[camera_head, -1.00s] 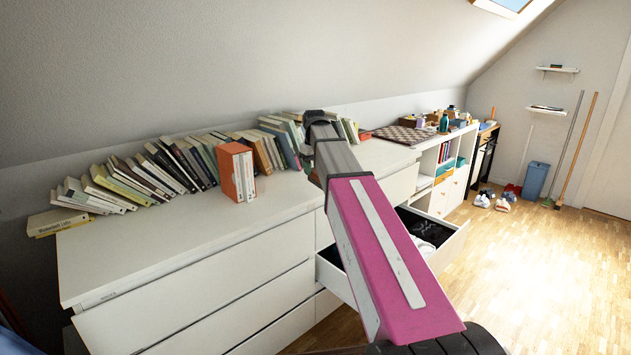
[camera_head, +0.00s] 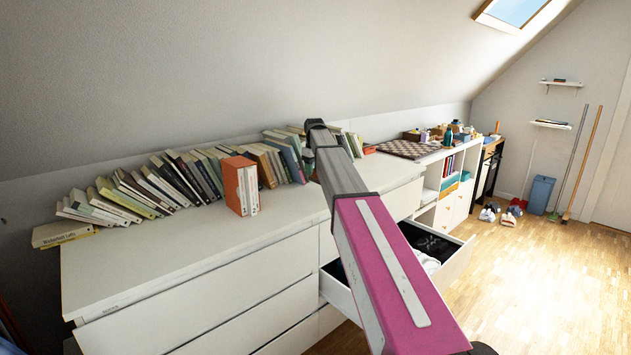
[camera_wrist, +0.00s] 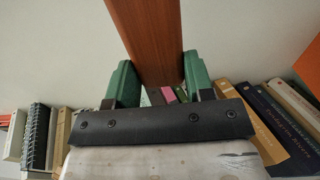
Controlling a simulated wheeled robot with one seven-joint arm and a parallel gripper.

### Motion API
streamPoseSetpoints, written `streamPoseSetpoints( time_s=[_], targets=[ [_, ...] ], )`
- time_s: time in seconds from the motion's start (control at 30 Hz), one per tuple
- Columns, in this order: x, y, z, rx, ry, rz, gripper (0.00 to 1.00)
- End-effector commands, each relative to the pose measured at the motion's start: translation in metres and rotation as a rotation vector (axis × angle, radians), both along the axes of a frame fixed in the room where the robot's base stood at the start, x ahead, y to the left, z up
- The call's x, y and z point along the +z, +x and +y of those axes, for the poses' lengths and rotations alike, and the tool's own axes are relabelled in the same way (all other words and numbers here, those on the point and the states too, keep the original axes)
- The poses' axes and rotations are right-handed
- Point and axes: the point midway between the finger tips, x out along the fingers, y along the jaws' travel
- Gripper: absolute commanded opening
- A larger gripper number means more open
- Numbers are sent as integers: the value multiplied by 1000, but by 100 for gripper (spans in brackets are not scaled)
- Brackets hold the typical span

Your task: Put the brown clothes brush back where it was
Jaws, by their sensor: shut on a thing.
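The brown clothes brush (camera_wrist: 147,35) shows in the wrist view as a smooth reddish-brown wooden piece reaching up out of the picture. My gripper (camera_wrist: 155,82) is shut on it, with a green finger on each side. Its bristles cannot be made out. In the head view my arm reaches over the white dresser toward the books, and the gripper and brush are hidden behind it. An open drawer (camera_head: 462,262) with dark and white clothes (camera_head: 428,246) juts from the dresser, partly covered by my arm.
A row of leaning books (camera_head: 160,182) lines the back of the dresser top (camera_head: 190,255), with an orange book box (camera_head: 234,186) in front. Books also stand close below my gripper in the wrist view. A chessboard (camera_head: 408,149) lies farther right. The front dresser top is clear.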

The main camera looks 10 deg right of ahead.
Motion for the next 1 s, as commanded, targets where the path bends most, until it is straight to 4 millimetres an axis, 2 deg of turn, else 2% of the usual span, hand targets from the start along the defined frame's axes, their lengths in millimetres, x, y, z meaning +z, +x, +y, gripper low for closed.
streamPoseSetpoints(
  time_s=[0.03,0.2,0.33,0.57,0.93,0.97,1.0],
  targets=[
    [-6,13,-3,-1,0,1,10],
    [-17,28,-9,0,0,1,10],
    [-26,27,-9,0,-1,1,10],
    [-56,27,-9,0,-1,1,10],
    [-60,27,-9,0,0,0,10],
    [-60,27,-9,0,0,0,51],
    [-60,27,-9,0,0,0,64]
  ],
)
